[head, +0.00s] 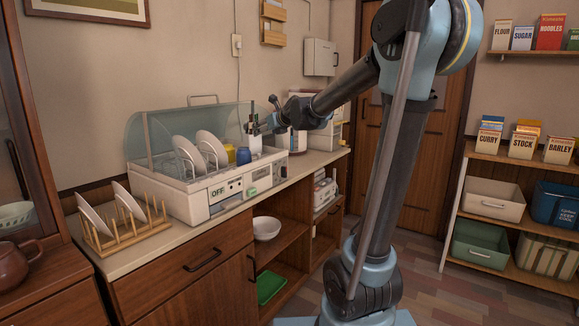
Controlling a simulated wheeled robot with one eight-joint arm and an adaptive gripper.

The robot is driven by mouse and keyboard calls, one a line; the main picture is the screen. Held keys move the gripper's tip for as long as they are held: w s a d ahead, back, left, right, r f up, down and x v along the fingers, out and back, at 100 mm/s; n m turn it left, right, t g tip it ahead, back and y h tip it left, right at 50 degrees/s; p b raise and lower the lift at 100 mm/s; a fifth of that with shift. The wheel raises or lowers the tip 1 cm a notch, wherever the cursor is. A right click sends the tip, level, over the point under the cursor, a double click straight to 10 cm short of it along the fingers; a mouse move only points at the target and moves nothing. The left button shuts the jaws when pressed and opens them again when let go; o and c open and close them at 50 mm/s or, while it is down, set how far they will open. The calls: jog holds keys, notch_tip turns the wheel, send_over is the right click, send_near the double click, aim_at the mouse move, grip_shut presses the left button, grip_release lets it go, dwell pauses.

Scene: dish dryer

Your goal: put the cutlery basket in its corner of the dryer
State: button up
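The dish dryer (215,200), a white box with an "OFF" label on its front, stands on the counter with its clear lid (145,140) raised. The cutlery basket (255,145), pale and upright with dark handles sticking out, is at the dryer's right end. My gripper (262,129) is at the basket's upper part, reaching in from the right. The view is too small to show whether its fingers are closed on the basket. The basket's bottom is partly hidden, so I cannot tell whether it rests on the rack.
Two white plates (207,146) stand in the dryer, with a blue cup (243,156) and a yellow cup (230,152) close left of the basket. A wooden rack (125,232) with plates is on the counter at left. A white appliance (298,140) stands behind my gripper.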

jog(key=shift+s, duration=0.1)
jog(key=s+d+f+n+g+h, duration=0.2)
jog(key=s+d+f+n, duration=0.5)
jog(key=s, duration=0.7)
jog(key=s+d+f+n+g+h, duration=0.2)
jog(key=s+d+f+n+g, duration=0.2)
jog(key=s+d+f+n, duration=0.3)
jog(key=s+d+f+n+g+h, duration=0.2)
jog(key=s+d+f+n, duration=0.6)
jog(key=s+f+n, duration=0.6)
jog(key=s+n+g, duration=0.1)
jog(key=s+n, duration=0.1)
jog(key=s, duration=0.6)
jog(key=shift+f+h, duration=0.3)
jog(key=shift+f, duration=0.05)
jog(key=shift+w+f, duration=0.2)
jog(key=shift+w, duration=0.3)
